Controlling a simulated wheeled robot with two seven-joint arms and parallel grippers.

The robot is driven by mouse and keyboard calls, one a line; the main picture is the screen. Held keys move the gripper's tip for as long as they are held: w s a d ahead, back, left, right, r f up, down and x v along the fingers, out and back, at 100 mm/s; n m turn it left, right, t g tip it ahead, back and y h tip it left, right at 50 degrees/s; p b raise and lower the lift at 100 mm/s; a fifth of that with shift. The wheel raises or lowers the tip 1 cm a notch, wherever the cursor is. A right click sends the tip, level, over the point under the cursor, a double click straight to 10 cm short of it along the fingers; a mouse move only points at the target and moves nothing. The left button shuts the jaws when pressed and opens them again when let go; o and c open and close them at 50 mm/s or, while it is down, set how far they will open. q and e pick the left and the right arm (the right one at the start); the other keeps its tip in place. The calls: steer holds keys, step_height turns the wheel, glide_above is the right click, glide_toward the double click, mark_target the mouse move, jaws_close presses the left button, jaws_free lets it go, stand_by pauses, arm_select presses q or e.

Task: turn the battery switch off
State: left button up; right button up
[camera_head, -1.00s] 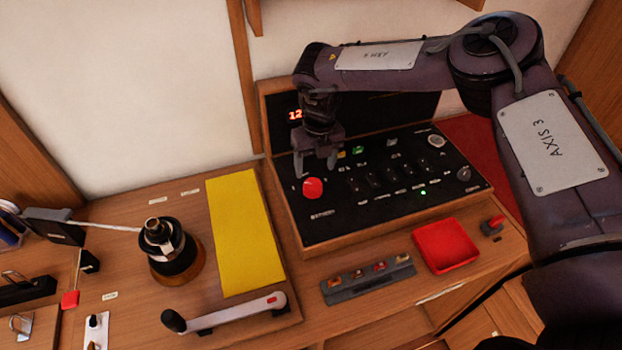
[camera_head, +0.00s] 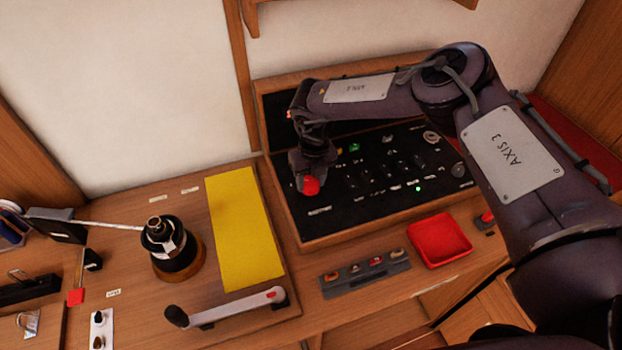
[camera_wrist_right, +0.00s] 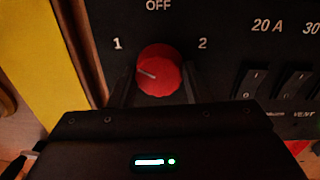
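The battery switch is a round red knob (camera_head: 311,186) at the left of the black panel (camera_head: 345,215). In the right wrist view the knob (camera_wrist_right: 163,68) sits below the word OFF, with 1 to its left and 2 to its right. Its pale pointer mark lies on its left side, toward the 1. My right gripper (camera_head: 308,182) is down at the knob, with one finger on each side of it in the wrist view (camera_wrist_right: 158,86). The fingers are apart; I cannot tell whether they touch the knob. My left gripper is not in view.
Rocker switches (camera_wrist_right: 270,85) stand right of the knob. The panel's wooden frame (camera_head: 283,210) runs along its left.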

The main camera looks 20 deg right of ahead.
steer(key=shift+c, duration=1.3)
steer(key=shift+m, duration=0.8)
steer(key=m+b, duration=0.1)
steer(key=m, duration=0.6)
steer(key=shift+a+b, duration=0.1)
steer(key=shift+b, duration=0.2)
steer(key=shift+m, duration=1.5)
steer(key=shift+t, duration=0.3)
